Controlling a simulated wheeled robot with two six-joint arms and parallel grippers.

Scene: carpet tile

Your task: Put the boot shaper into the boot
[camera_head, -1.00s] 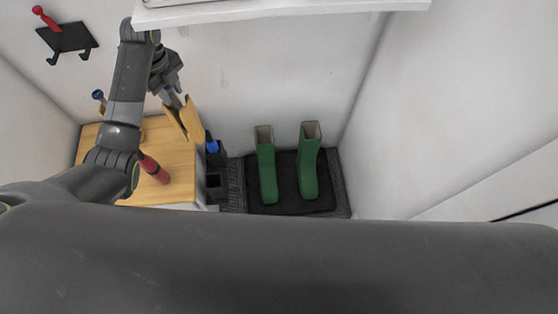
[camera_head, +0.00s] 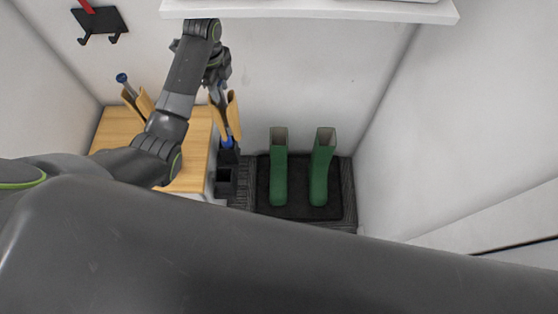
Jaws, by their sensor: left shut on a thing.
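Two green boots stand upright side by side on a dark mat, the left boot (camera_head: 279,175) and the right boot (camera_head: 320,170), with their open tops facing up. My left gripper (camera_head: 219,88) is shut on a tan boot shaper (camera_head: 234,115), which hangs below it to the left of the boots, apart from them. The gripper's fingers are partly hidden against the shaper. A second tan boot shaper (camera_head: 144,102) with a dark blue knob stands on the wooden cabinet top at the left. My right gripper is not in view.
The wooden-topped cabinet (camera_head: 197,150) is at the left, partly behind my arm. A white shelf (camera_head: 310,10) juts out above. A black hook rack (camera_head: 100,22) hangs on the wall.

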